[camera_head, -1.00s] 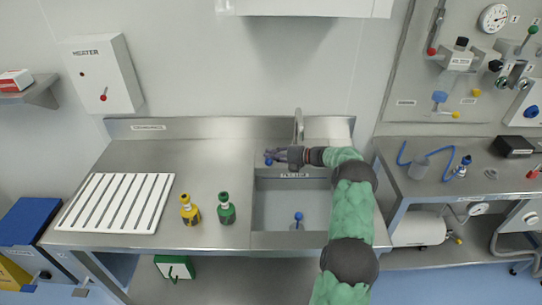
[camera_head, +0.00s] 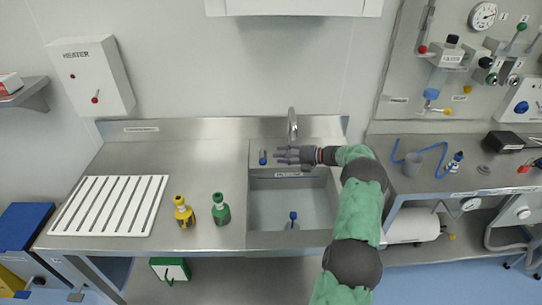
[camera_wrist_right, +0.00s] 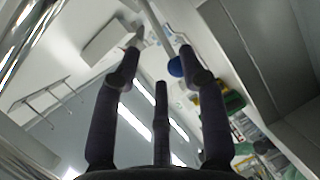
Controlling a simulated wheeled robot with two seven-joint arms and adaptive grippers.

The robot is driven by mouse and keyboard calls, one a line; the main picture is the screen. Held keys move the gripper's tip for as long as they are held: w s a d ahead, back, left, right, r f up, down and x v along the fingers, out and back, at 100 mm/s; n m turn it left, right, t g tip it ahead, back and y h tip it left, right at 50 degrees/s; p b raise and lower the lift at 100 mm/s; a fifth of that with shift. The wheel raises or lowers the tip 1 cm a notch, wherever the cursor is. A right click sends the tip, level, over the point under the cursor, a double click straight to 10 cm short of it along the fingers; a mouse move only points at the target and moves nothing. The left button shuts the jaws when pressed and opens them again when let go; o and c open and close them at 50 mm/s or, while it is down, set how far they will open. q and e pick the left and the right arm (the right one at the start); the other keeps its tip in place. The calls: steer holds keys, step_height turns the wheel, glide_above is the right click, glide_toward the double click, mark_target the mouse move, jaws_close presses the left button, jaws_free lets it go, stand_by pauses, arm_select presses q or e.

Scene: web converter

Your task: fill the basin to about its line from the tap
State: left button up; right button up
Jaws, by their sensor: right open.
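The steel basin (camera_head: 265,205) is sunk in the counter's right part. A blue-tipped upright piece (camera_head: 292,217) stands inside it. I cannot make out water or a fill line. The tap's grey spout (camera_head: 292,122) rises behind the basin. The tap's small blue handle (camera_head: 263,157) is at the basin's back left; a blue round knob (camera_wrist_right: 175,67) shows between the fingers in the wrist view. My right gripper (camera_head: 278,155) is open and empty above the basin's back rim, just right of the blue handle, with a small gap. My left gripper is out of view.
Yellow (camera_head: 184,212) and green (camera_head: 221,209) bottles stand left of the basin. A white slatted rack (camera_head: 110,205) lies farther left. A side bench (camera_head: 440,180) with a blue hose is at the right.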

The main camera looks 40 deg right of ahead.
steer(key=shift+v, duration=2.5)
